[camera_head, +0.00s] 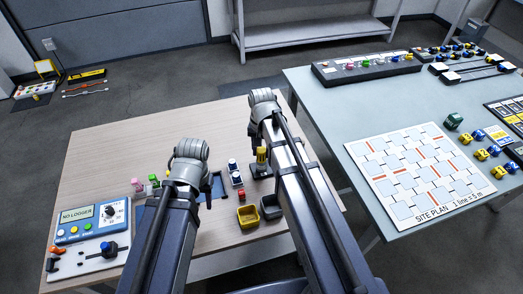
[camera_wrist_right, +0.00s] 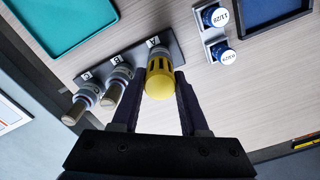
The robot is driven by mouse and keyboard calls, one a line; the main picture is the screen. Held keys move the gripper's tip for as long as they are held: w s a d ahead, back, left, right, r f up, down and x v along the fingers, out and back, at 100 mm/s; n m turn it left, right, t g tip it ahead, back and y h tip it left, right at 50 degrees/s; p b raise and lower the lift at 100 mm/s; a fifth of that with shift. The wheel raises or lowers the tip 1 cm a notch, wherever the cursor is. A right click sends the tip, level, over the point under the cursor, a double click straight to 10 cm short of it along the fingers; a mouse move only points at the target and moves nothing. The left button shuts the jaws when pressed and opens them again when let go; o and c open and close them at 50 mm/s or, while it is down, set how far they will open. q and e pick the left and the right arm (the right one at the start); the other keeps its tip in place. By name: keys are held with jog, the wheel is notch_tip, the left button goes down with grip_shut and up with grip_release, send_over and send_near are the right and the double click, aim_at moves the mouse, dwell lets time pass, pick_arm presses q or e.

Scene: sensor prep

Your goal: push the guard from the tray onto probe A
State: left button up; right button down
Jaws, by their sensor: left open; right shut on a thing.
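The yellow slotted guard (camera_wrist_right: 160,82) is between the fingers of my right gripper (camera_wrist_right: 160,88), which is shut on it. In the head view the guard (camera_head: 262,155) stands upright beside my right arm. In the wrist view it lines up with probe A's grey base (camera_wrist_right: 157,52) at the end of the probe stand (camera_wrist_right: 137,60). It covers the rest of that probe; I cannot tell how far down it sits. Two bare probes (camera_wrist_right: 115,90) stand beside it. The teal tray (camera_wrist_right: 65,25) looks empty where visible. My left gripper (camera_head: 206,190) is open, largely hidden by its arm.
Yellow (camera_head: 248,216) and grey (camera_head: 271,206) bins sit at the front edge. A blue logger box (camera_head: 90,222) is at left. The wooden table's back area is clear.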

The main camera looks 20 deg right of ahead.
jog(key=shift+c, duration=0.5)
grip_release()
jog(key=shift+r+p, duration=0.75)
dwell(0.5)
notch_tip(320, 180, up, 6)
jog(key=p, duration=0.5)
jog(key=shift+f+p, duration=0.1)
jog(key=shift+p, duration=0.3)
jog(key=s+a+n+h, duration=0.1)
jog(key=s+a+n, duration=0.8)
jog(key=s, duration=0.5)
jog(key=shift+s+a+n, duration=0.15)
jog(key=shift+a+n, duration=0.15)
jog(key=shift+a, duration=0.45)
